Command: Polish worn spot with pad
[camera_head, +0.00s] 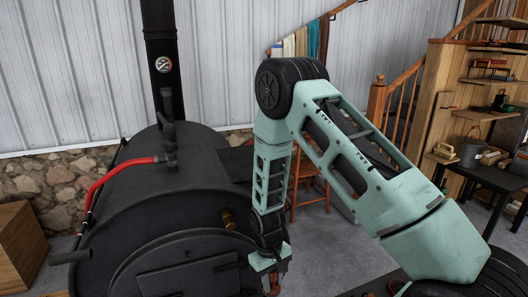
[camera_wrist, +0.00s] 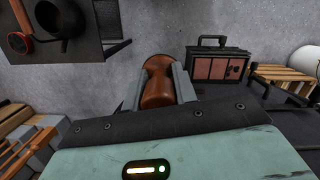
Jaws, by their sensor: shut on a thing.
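My gripper (camera_head: 268,268) hangs in front of the black barrel woodstove (camera_head: 160,205), near the right side of its round door. In the wrist view my gripper (camera_wrist: 159,80) is shut on a brown, rounded wooden handle (camera_wrist: 157,88), which I take to be the pad's handle. The handle lies between the two grey fingers. The pad's working face is hidden. In the head view only a small reddish-brown bit of the held thing (camera_head: 274,284) shows below the fingers. I cannot make out a worn spot on the stove in either view.
A red pipe (camera_head: 112,180) and a black flue (camera_head: 165,60) rise from the stove. A wooden chair (camera_head: 308,185) stands behind my arm. A dark workbench (camera_head: 480,172) is at right. The wrist view shows a black toolbox with reddish panels (camera_wrist: 217,66) and a pallet (camera_wrist: 284,73).

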